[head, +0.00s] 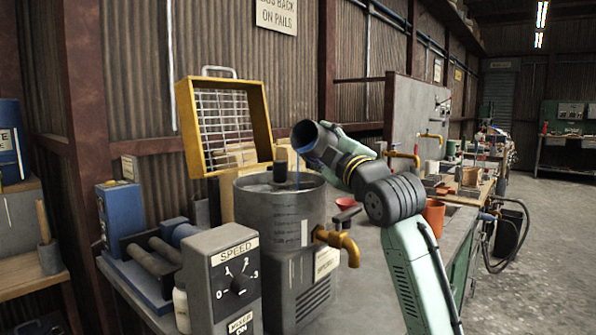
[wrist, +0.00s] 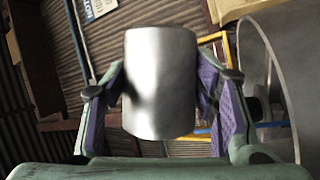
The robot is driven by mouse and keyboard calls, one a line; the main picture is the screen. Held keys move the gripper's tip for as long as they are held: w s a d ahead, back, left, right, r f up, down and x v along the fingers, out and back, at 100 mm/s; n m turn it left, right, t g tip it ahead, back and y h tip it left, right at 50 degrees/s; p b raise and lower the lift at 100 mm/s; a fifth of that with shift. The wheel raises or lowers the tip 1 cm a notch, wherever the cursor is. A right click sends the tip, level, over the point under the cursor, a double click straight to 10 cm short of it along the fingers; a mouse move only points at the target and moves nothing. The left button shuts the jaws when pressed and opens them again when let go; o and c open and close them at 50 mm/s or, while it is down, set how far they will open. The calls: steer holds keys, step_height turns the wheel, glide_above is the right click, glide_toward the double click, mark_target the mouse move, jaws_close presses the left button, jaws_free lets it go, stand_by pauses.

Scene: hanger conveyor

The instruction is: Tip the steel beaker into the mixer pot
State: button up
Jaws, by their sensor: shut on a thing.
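The steel beaker (head: 306,136) is tilted well over above the right side of the mixer pot, its dark mouth facing left. A thin blue streak runs from its lip down into the pot and looks like pouring liquid. The grey mixer pot (head: 268,215) stands upright with an open top and level marks on its wall. My gripper (head: 328,152) is shut on the beaker. In the wrist view its purple-padded fingers (wrist: 162,88) clasp both sides of the shiny beaker (wrist: 160,60). How much is left inside the beaker is hidden.
A yellow-framed mesh guard (head: 262,125) stands raised behind the pot. A brass tap (head: 340,243) juts from its front right. A speed control box (head: 222,280) stands in front, and a blue motor unit (head: 124,212) at left. An orange cup (head: 434,216) sits right of my arm.

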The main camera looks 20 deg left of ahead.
steer(key=shift+s+f+n+y+b, duration=0.15)
steer(key=shift+f+n+y+b, duration=0.25)
steer(key=shift+n+y+b, duration=0.5)
stand_by(0.8)
steer(key=shift+s+n+b, duration=0.15)
steer(key=shift+n+b, duration=0.3)
steer(key=shift+n, duration=0.45)
steer(key=r+m+p, duration=0.1)
steer(key=p, duration=0.2)
steer(key=shift+r+m+h, duration=0.3)
steer(key=shift+m+h, duration=0.1)
steer(key=shift+w+r+m+h+p, duration=0.25)
steer(key=shift+m+h+p, duration=0.25)
steer(key=shift+m+p, duration=0.4)
steer(key=shift+w+m+h+p, duration=0.1)
steer(key=shift+m+h+p, duration=0.3)
steer(key=shift+m+p, duration=0.45)
steer(key=shift+f, duration=0.4)
steer(key=shift+r+m, duration=0.1)
steer(key=shift+m, duration=0.15)
